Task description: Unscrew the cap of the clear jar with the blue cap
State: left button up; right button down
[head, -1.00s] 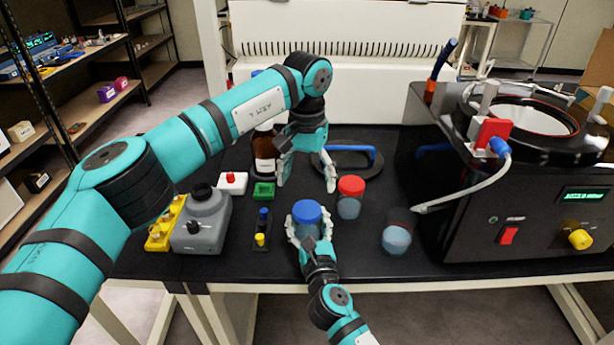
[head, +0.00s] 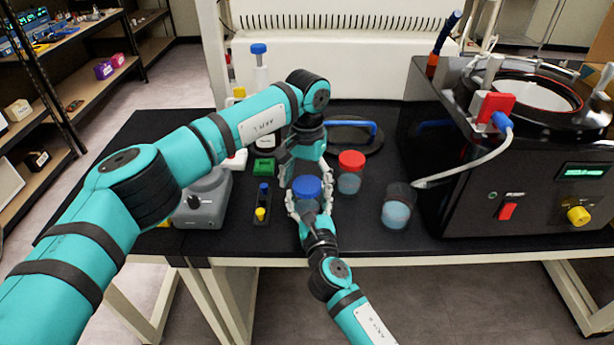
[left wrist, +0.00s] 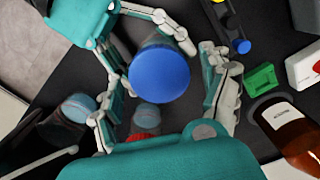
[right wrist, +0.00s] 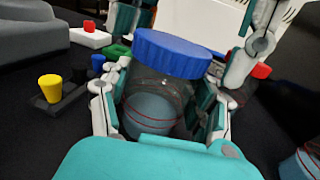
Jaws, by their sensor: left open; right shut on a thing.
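The clear jar (right wrist: 150,108) with the blue cap (head: 307,187) stands near the front of the black table. The blue cap fills the middle of the left wrist view (left wrist: 160,74) and tops the jar in the right wrist view (right wrist: 172,52). My right gripper (head: 309,208) is shut on the jar's body from the front, below the cap. My left gripper (head: 305,178) is open above and around the cap, its fingers on either side with gaps visible in the left wrist view (left wrist: 168,92).
A red-capped jar (head: 351,170) stands just right of the blue-capped jar. A dark-topped jar (head: 397,206) is farther right, beside the black freeze dryer (head: 520,180). A small rack with coloured plugs (head: 262,203) and a grey device (head: 205,200) are at left.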

pick_arm(q)
jog(key=c, duration=1.2)
jog(key=n, duration=0.7)
jog(key=shift+c, duration=0.2)
jog(key=n, duration=0.7)
jog(key=shift+n, duration=0.4)
jog(key=n, duration=0.5)
jog(key=shift+r, duration=0.1)
jog(key=n, duration=1.7)
jog(key=shift+n, duration=0.4)
jog(key=n, duration=1.2)
jog(key=shift+n, duration=0.4)
jog(key=n, duration=0.4)
jog(key=shift+n, duration=0.4)
jog(key=n, duration=0.3)
jog(key=shift+r+n, duration=0.1)
jog(key=shift+n, duration=0.2)
jog(key=n, duration=0.3)
jog(key=shift+d, duration=0.15)
jog(key=shift+s+d+n, duration=0.1)
jog(key=shift+d+n, duration=0.25)
jog(key=shift+n, duration=0.65)
jog(key=shift+a+n, duration=0.3)
jog(key=shift+n, duration=0.6)
jog(key=shift+a, duration=0.1)
